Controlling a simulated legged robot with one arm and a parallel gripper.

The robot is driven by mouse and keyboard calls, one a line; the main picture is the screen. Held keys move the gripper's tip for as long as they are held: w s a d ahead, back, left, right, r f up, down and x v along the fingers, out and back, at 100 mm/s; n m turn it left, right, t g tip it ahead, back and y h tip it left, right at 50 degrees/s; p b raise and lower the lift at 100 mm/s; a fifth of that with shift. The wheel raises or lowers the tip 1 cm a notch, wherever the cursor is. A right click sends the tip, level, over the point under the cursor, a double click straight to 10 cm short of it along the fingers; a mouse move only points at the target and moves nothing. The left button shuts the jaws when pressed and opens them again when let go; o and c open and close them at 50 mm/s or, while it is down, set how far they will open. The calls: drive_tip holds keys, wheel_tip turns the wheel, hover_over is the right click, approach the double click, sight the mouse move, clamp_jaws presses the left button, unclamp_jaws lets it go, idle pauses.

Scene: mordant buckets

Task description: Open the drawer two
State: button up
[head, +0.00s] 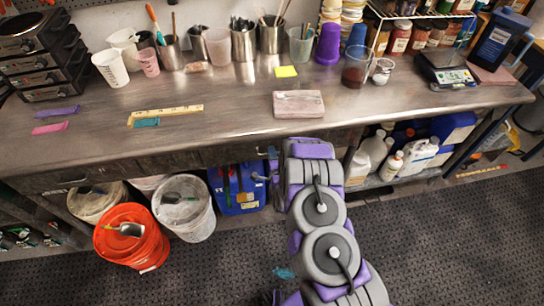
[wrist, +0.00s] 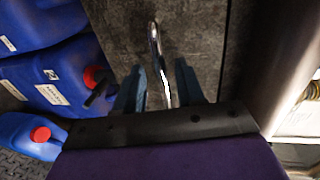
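My gripper (wrist: 162,85) is at a drawer front under the workbench. A thin metal handle (wrist: 155,45) stands out from the grey-brown drawer front (wrist: 195,35) and runs between my two dark blue fingers. A gap shows between each finger and the handle, so the fingers are open around it. In the head view my gripper (head: 268,166) is below the bench's front edge, left of my arm. The drawer front (head: 235,155) there looks flush under the bench top. The handle is too small or hidden to make out in the head view. I see no number on the drawer.
Below are an orange bucket (head: 130,237), a white bucket (head: 184,208) and blue containers (head: 237,190). They also show left in the wrist view (wrist: 45,85). The dark floor in front is mostly clear.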

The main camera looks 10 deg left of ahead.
drive_tip(key=shift+w+a, duration=0.2)
drive_tip(key=shift+a, duration=0.05)
drive_tip(key=shift+d, duration=0.2)
drive_tip(key=c, duration=0.4)
clamp_jaws()
drive_tip(key=shift+s+a, duration=0.1)
